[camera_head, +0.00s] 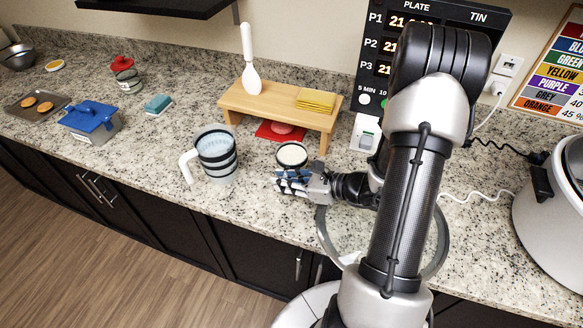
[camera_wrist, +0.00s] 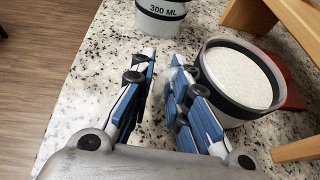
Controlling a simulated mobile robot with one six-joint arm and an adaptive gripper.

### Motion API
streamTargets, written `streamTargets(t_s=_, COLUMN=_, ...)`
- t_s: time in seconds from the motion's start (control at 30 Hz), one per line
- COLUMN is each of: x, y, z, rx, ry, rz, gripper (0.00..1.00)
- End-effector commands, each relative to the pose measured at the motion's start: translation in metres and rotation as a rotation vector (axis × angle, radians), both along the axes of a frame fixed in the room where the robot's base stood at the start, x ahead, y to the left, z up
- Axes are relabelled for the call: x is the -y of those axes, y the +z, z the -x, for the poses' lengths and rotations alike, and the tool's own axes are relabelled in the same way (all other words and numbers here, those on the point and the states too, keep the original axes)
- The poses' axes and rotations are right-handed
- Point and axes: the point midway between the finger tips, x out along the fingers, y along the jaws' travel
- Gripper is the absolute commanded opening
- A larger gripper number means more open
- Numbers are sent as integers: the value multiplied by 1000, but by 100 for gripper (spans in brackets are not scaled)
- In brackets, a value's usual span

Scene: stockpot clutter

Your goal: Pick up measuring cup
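The measuring cup (camera_head: 217,158) stands upright on the counter, left of my gripper (camera_head: 283,182) in the head view. It is a pale cup with black bands and a white handle on its left side. In the wrist view only its lower part (camera_wrist: 161,12) shows at the top edge, with "300 ML" on a dark band. My gripper (camera_wrist: 164,66) is open, with its blue-padded fingers apart and bare counter between them. It points toward the cup and is apart from it.
A dark-banded bowl with white contents (camera_head: 291,155) stands close beside my gripper, and also shows at the right finger in the wrist view (camera_wrist: 242,80). Behind it is a wooden stand (camera_head: 270,107) over a red item (camera_head: 272,135).

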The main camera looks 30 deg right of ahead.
Motion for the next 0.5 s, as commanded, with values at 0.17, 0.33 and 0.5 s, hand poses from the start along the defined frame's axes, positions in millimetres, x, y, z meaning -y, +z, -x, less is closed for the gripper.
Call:
streamTargets(t_s=0.17, x=0, y=1, z=0, rx=0, ry=0, rz=0, gripper=14)
streamTargets(t_s=0.33, x=0, y=1, z=0, rx=0, ry=0, rz=1, gripper=2)
streamTargets(t_s=0.5, x=0, y=1, z=0, rx=0, ry=0, rz=1, gripper=0)
